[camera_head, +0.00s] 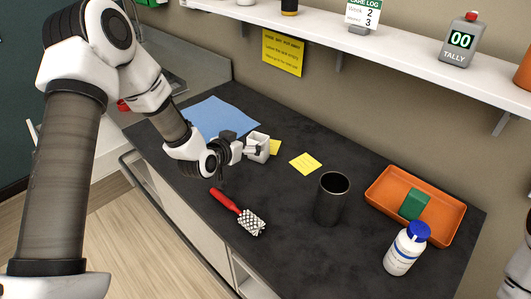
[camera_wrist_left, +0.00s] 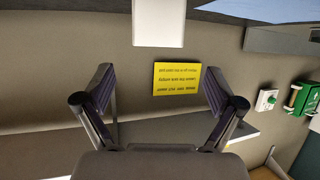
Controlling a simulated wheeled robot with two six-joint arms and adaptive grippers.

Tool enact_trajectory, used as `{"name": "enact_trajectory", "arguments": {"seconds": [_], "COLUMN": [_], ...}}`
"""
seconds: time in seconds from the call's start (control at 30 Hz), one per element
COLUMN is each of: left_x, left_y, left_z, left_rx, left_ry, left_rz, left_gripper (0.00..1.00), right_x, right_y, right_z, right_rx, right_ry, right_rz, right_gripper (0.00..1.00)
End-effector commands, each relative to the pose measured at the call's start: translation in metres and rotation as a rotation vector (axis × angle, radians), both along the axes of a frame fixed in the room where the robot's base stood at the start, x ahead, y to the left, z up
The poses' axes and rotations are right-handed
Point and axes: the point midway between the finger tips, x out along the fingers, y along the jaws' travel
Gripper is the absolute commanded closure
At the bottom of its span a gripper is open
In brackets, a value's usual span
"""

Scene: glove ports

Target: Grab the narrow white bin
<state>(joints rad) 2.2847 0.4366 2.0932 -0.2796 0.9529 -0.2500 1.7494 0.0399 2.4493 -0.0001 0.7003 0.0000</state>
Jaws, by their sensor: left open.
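The narrow white bin (camera_head: 258,147) stands on the dark counter beside the blue mat, partly covered by my left gripper (camera_head: 240,149). In the left wrist view the bin (camera_wrist_left: 158,22) shows at the top edge, cut off by the frame. My left gripper (camera_wrist_left: 160,92) is open there, its two fingers spread wide with nothing between them. The bin appears beyond the fingertips, roughly centred between them. In the head view the gripper is right beside the bin; I cannot tell whether they touch. My right gripper is out of view.
A black cup (camera_head: 331,199), a red-handled brush (camera_head: 239,211), a white bottle (camera_head: 406,249) and an orange tray (camera_head: 446,217) with a green block stand or lie on the counter. Yellow notes (camera_head: 305,162) lie near the bin. A white shelf (camera_head: 380,40) runs along the wall above.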

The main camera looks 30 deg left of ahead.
Motion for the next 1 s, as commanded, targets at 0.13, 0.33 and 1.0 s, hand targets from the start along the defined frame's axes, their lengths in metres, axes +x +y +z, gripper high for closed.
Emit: {"name": "enact_trajectory", "arguments": {"seconds": [0.13,0.33,1.0], "left_x": [0.001,0.022,0.069], "left_y": [0.0,-0.002,-0.006], "left_z": [-0.022,-0.029,-0.057], "left_rx": [0.0,0.004,-0.001], "left_ry": [0.0,0.002,0.001], "left_rz": [0.0,-0.002,0.0], "left_gripper": [0.06,0.06,0.42], "right_x": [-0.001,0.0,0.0], "right_y": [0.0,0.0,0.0], "right_z": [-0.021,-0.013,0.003], "right_rx": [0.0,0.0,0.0], "right_ry": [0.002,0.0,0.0], "right_rz": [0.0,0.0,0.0], "right_gripper": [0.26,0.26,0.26]}}
